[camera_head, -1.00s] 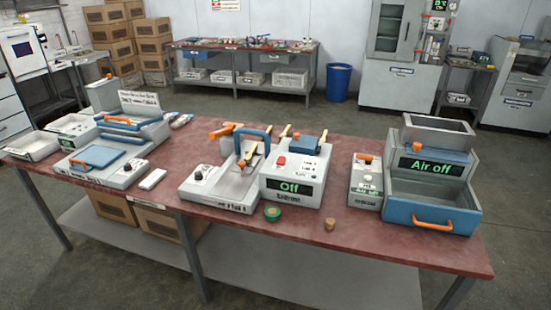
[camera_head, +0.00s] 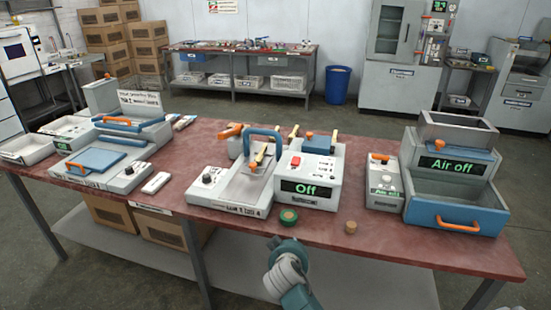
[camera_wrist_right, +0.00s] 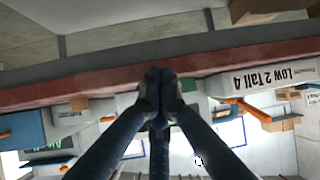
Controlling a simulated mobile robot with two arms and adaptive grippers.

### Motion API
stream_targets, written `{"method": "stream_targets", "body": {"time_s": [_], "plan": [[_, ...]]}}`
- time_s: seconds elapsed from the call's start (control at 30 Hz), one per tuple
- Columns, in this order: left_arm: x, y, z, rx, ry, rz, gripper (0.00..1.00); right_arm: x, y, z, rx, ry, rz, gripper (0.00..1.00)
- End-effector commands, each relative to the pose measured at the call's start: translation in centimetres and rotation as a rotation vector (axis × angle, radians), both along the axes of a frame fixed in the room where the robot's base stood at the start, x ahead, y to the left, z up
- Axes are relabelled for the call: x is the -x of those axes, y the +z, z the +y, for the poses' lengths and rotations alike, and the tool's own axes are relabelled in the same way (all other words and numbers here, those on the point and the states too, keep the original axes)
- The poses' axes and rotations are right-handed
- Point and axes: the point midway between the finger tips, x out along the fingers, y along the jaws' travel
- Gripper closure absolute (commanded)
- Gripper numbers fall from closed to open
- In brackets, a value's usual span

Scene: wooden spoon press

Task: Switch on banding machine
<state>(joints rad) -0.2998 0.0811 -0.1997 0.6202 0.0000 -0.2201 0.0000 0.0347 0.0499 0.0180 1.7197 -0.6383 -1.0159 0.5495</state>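The machine with the green "Off" display (camera_head: 308,189), which I take as the banding machine, stands mid-table; its name label is too small to read. A red button (camera_head: 296,160) is on its top panel. To its left is a base unit with a black knob (camera_head: 208,178) and a blue handle (camera_head: 262,134). My arm shows low in the head view, in front of the table, with no fingers visible there. My right gripper (camera_wrist_right: 159,78) shows in the wrist view with its dark fingertips together and nothing seen between them. My left gripper is not in view.
The red tabletop (camera_head: 230,218) also holds an "Air off" machine (camera_head: 453,165) at right and blue-lidded units (camera_head: 95,160) at left. A green roll (camera_head: 288,215) and a small brown cork-like piece (camera_head: 350,227) lie near the front edge.

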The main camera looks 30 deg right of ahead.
Motion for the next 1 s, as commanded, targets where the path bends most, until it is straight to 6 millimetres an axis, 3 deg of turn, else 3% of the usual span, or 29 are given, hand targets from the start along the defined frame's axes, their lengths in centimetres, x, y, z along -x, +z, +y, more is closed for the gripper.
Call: {"method": "stream_targets", "body": {"time_s": [0.03,0.3,0.53,0.7,1.0], "plan": [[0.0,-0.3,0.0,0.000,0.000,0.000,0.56,-0.4,1.9,-0.8,0.005,-0.031,-0.041,1.00],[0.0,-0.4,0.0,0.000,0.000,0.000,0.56,-7.5,10.5,-5.0,0.081,-0.149,-0.288,1.00],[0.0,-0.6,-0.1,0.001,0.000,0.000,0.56,-12.3,18.5,-7.2,0.129,-0.210,-0.490,1.00],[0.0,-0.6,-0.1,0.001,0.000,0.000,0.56,-13.4,20.8,-7.7,0.141,-0.220,-0.546,1.00],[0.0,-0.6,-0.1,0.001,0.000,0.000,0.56,-13.5,20.9,-7.7,0.143,-0.220,-0.548,1.00]]}}
